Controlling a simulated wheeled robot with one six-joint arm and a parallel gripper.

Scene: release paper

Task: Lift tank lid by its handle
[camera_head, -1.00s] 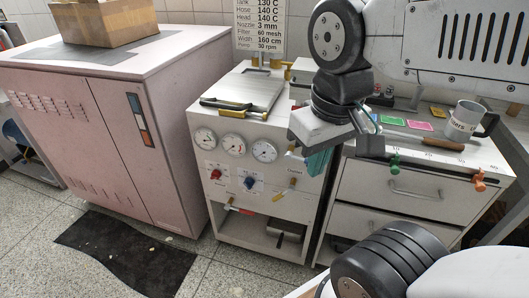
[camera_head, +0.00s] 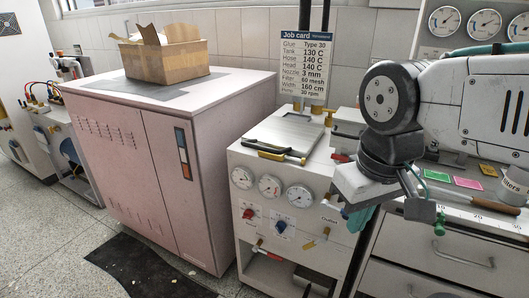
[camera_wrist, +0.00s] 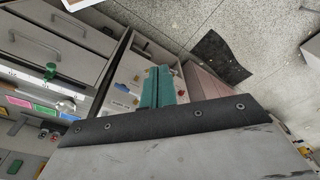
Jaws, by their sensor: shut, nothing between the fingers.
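The tank unit is a white cabinet (camera_head: 262,230) with several gauges and knobs on its front. Its grey metal lid (camera_head: 290,133) lies flat and closed on top. A black bar handle with brass ends (camera_head: 272,151) runs along the lid's front edge. My gripper (camera_head: 357,218) has teal fingers, partly hidden behind my wrist, right of the handle and apart from it. In the wrist view the fingers (camera_wrist: 158,86) are shut together and empty, in front of the cabinet's panel. The lid and handle cannot be made out in the wrist view.
A pink cabinet (camera_head: 155,175) stands left of the tank, with an open cardboard box (camera_head: 165,58) on it. A job card (camera_head: 306,62) stands behind the lid. A drawer bench (camera_head: 440,245) is at the right. A dark mat (camera_head: 135,268) lies on the floor.

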